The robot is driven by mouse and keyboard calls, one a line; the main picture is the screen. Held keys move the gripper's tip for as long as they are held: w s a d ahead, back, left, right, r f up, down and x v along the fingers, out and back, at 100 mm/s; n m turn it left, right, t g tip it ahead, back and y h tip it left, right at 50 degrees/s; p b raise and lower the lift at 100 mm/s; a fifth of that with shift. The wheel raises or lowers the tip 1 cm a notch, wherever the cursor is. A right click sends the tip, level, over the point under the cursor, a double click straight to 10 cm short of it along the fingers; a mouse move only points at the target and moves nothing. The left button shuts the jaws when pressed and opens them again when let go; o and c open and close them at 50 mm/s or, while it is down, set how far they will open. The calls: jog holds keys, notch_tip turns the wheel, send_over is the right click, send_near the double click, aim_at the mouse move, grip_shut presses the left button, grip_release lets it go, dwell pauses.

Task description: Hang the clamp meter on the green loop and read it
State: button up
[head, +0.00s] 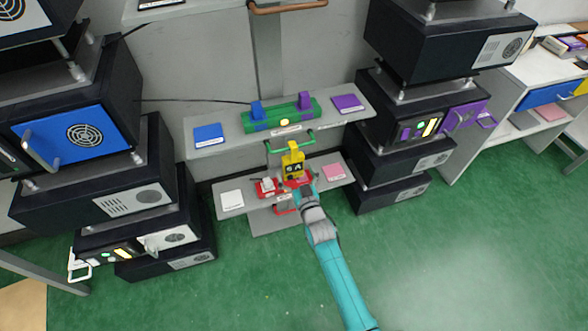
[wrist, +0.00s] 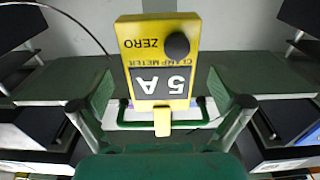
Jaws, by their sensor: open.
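The yellow clamp meter (head: 292,160) is upright at the green loop (head: 272,149) below the upper shelf's front edge. In the wrist view the meter (wrist: 135,62) shows upside down, with a black knob, "ZERO" and a dark display reading "5 A". Its narrow yellow end overlaps the green loop (wrist: 205,117); it appears hooked there, but the contact is partly hidden. My gripper (wrist: 160,112) is open, its fingers spread on either side of the meter with gaps. In the head view my gripper (head: 301,188) is just below the meter.
A green fixture (head: 282,114) with blue and purple levers stands on the upper shelf (head: 235,137). Red holders (head: 267,187) and a pink pad (head: 334,172) lie on the lower shelf (head: 237,210). Dark cabinets (head: 90,190) flank both sides. Green floor is open at front right.

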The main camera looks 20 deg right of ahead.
jog(key=s, duration=1)
jog(key=shift+s, duration=0.35)
jog(key=s+r+g, duration=0.2)
jog(key=s, duration=2.2)
jog(key=s+r+g, duration=0.1)
jog(key=s+r, duration=1.1)
jog(key=s, duration=0.5)
jog(key=shift+r, duration=0.25)
dwell(0.4)
